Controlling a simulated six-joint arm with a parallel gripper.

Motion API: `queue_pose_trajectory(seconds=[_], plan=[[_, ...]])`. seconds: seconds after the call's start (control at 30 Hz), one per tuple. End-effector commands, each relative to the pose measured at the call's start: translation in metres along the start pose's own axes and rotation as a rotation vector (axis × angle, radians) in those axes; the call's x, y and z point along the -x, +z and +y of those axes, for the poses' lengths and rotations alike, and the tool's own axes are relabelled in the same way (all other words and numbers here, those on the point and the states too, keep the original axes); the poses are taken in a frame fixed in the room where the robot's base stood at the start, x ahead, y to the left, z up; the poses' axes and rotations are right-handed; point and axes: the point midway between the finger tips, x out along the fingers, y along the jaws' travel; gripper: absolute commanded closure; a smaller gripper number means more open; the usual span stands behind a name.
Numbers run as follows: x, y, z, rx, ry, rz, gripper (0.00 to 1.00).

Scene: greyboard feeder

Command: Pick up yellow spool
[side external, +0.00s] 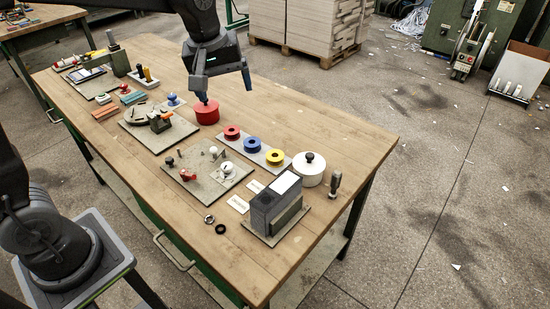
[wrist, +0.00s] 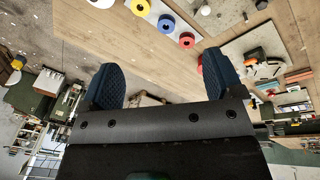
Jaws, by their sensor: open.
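The yellow spool (side external: 275,156) lies flat at the right end of a grey strip (side external: 262,158), beside the blue spool (side external: 252,144) and the red spool (side external: 232,132). In the wrist view the yellow spool (wrist: 140,6) is cut by the top edge, with the blue spool (wrist: 166,23) and red spool (wrist: 186,40) near it. My gripper (side external: 225,92) is open and empty above the table, up and left of the spools in the side view. Its two fingers (wrist: 160,78) also show spread in the wrist view.
A red pot (side external: 207,115) stands below my left finger in the side view. A white knobbed pot (side external: 309,172) and a dark grey box (side external: 278,208) stand near the yellow spool. A fixture board (side external: 210,185) lies in front of the strip. The table behind the spools is clear.

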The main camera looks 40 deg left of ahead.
Motion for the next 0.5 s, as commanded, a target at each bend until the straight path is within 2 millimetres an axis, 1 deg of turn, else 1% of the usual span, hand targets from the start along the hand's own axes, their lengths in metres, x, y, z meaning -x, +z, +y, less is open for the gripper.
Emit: queue_pose_trajectory(seconds=[0.03,0.17,0.2,0.27,0.3,0.4,0.5], plan=[[-0.017,-0.011,0.014,0.075,-0.025,-0.020,0.14],[-0.058,-0.034,0.042,0.284,-0.082,-0.054,0.14],[-0.072,-0.040,0.050,0.346,-0.101,-0.061,0.14],[-0.092,-0.048,0.060,0.435,-0.128,-0.070,0.14],[-0.106,-0.051,0.065,0.489,-0.145,-0.074,0.14],[-0.134,-0.059,0.075,0.602,-0.181,-0.080,0.14],[-0.153,-0.063,0.080,0.676,-0.205,-0.081,0.14]])
